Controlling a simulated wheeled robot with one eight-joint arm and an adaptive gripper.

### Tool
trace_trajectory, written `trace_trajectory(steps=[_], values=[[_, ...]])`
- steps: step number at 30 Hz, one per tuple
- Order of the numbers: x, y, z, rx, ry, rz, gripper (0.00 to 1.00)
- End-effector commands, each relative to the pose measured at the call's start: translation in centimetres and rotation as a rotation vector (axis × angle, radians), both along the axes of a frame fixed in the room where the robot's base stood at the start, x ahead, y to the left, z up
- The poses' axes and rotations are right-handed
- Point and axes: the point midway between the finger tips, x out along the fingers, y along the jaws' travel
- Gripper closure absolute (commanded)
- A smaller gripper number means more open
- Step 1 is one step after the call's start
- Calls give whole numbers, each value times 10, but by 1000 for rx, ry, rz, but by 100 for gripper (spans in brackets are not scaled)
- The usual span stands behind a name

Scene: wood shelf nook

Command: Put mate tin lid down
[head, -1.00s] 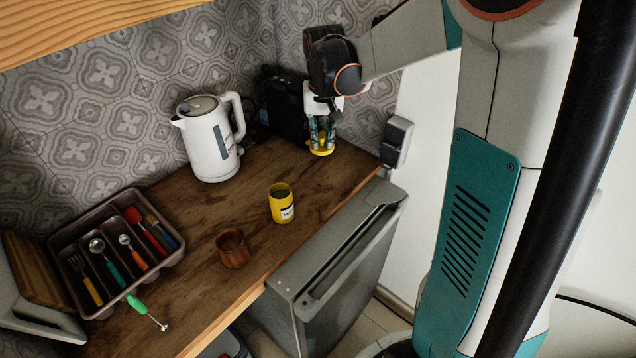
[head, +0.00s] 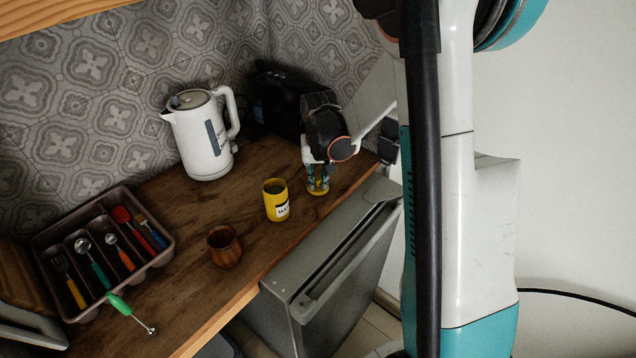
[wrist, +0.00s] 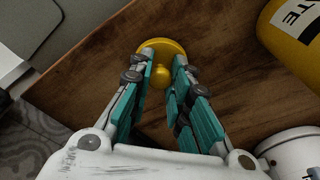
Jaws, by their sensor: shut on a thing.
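The yellow mate tin lid (head: 316,191) is in my gripper (head: 318,181), low over the wooden counter to the right of the tin. In the wrist view, the lid (wrist: 149,44) is a round yellow disc with a knob (wrist: 161,76), and the fingers of my gripper (wrist: 165,60) are closed around it. Whether the lid touches the counter cannot be told. The yellow mate tin (head: 277,205) stands upright and open-topped on the counter; part of it (wrist: 298,35) shows at the wrist view's upper right.
A brown wooden cup (head: 224,247) stands left of the tin. A white kettle (head: 205,140) and a dark appliance (head: 280,100) stand at the back. The counter's front edge (head: 250,293) runs near the cup and tin.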

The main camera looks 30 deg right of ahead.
Motion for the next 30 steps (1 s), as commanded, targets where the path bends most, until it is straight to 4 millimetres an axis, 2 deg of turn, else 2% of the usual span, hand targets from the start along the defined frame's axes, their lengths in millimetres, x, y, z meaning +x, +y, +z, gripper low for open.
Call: trace_trajectory(steps=[1, 3, 13, 14, 15, 16, 17, 30], values=[[0, 0, -9, 0, 0, 0, 95], [0, 0, -12, 0, 0, 0, 95], [0, 0, -14, 0, 0, 0, 95], [0, 0, -14, 0, 0, 0, 80], [0, 0, -14, 0, 0, 0, 71], [0, 0, -14, 0, 0, 0, 64], [0, 0, -13, 0, 0, 0, 62], [-1, 0, -7, 0, 0, 0, 62]])
